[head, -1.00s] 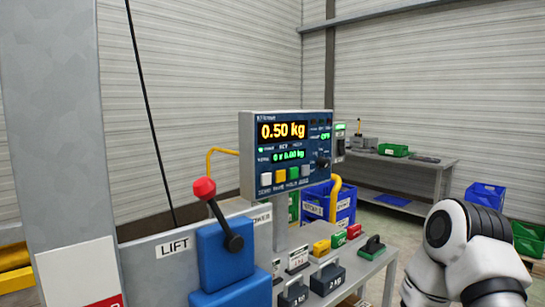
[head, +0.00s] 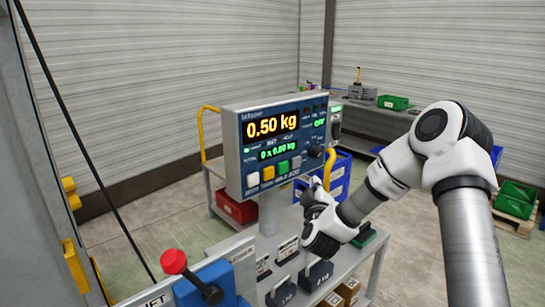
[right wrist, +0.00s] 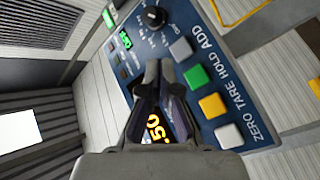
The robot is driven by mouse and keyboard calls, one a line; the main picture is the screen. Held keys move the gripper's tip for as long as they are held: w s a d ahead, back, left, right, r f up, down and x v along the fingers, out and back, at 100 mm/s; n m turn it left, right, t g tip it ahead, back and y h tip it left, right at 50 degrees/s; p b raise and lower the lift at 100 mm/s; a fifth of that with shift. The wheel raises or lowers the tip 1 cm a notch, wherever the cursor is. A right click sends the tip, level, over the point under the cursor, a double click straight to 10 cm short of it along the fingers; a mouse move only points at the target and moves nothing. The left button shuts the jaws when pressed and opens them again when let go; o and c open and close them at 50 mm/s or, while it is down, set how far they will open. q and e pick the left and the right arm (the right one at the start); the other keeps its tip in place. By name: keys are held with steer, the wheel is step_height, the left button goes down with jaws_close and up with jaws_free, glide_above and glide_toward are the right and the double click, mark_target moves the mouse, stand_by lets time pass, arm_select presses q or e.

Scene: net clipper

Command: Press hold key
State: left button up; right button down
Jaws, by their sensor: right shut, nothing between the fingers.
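The scale's control panel (head: 232,158) reads 0.50 kg and stands on a post above a bench. Its lower row has a white ZERO key (right wrist: 228,135), a yellow TARE key (right wrist: 212,105), a green HOLD key (right wrist: 195,77) and a grey ADD key (right wrist: 180,49). The HOLD key (head: 283,167) also shows in the head view. My right gripper (head: 314,184) is shut and empty near the panel's lower right. In the right wrist view, its fingertips (right wrist: 159,72) appear beside the green key, over the panel. Any contact cannot be told. My left gripper is out of view.
A dark knob (right wrist: 154,17) sits above the keys. A red-knobbed lever (head: 175,262) stands at the lower left. Dark weights (head: 317,274) rest on the bench below the panel. A yellow rail (head: 331,170) is just behind the right gripper.

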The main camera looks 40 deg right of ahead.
steer(key=b, duration=0.3)
glide_toward(288, 172)
steer(key=w+d+r, duration=0.2)
steer(key=w+d, duration=0.1)
steer(key=d, duration=0.1)
steer(key=shift+w+d+r, duration=0.15)
steer(key=shift+w+d, duration=0.05)
steer(key=shift+d, duration=0.2)
steer(key=shift+w, duration=0.15)
stand_by(1.0)
steer(key=shift+w, duration=0.25)
steer(key=shift+w+p, duration=0.35)
steer(key=shift+w, duration=0.05)
stand_by(0.5)
steer(key=shift+s, duration=0.1)
steer(key=shift+s+p, duration=0.3)
steer(key=shift+s, duration=0.45)
